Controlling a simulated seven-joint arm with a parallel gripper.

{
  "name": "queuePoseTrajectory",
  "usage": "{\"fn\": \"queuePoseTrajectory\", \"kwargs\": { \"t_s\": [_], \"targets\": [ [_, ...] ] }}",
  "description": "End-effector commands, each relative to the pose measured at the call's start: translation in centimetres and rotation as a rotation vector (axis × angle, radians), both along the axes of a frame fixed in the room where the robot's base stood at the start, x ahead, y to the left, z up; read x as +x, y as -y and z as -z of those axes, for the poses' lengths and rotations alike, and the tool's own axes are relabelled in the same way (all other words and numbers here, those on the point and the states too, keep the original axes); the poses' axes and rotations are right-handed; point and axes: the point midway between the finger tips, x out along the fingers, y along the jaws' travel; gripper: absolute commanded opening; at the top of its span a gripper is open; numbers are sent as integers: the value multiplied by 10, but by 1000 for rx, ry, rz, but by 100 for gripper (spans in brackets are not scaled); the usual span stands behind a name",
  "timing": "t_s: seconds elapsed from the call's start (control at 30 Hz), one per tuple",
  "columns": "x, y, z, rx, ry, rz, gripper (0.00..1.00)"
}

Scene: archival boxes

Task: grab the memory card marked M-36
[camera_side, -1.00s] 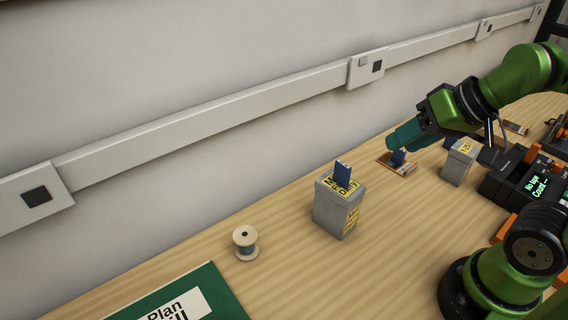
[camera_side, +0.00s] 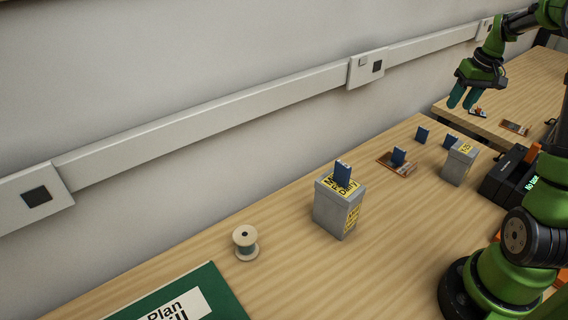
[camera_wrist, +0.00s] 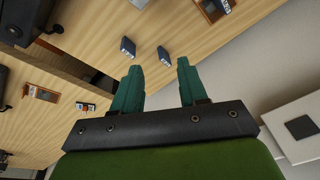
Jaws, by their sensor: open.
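Several small blue cards stand on the near table. One card (camera_side: 343,173) stands in a grey box (camera_side: 338,213) with yellow labels. Another card (camera_side: 398,156) stands on a brown plate (camera_side: 388,166). Two more cards (camera_side: 422,134) (camera_side: 450,141) stand farther back, near a second grey box (camera_side: 458,166). In the wrist view two blue cards (camera_wrist: 128,47) (camera_wrist: 164,56) show beyond the fingertips. I cannot read M-36 on any card. My gripper (camera_side: 463,98) is open and empty, high near the far table; its green fingers (camera_wrist: 159,78) are apart in the wrist view.
The far table (camera_side: 520,90) holds a small orange-and-white piece (camera_side: 478,112) and a brown plate (camera_side: 515,127). A gap separates the tables. A thread spool (camera_side: 245,242), green folder (camera_side: 185,300) and dark device (camera_side: 512,175) are on the near table. The wall runs behind.

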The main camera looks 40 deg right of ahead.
Motion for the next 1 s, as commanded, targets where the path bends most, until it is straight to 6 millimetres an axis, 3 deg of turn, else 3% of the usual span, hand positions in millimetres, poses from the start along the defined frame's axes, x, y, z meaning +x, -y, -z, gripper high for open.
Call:
{"fn": "queuePoseTrajectory", "kwargs": {
  "t_s": [0.03, 0.1, 0.2, 0.33, 0.47, 1.0],
  "targets": [
    [-11, 31, 12, -1, -28, -34, 43],
    [-21, 63, 20, -10, -53, -124, 43],
    [-23, 84, 19, -35, -65, -271, 43],
    [-17, 88, 3, -72, -60, -427, 43],
    [-17, 84, 8, -68, -60, -498, 43],
    [-1, 84, 108, -69, -60, -508, 43]
  ]
}}
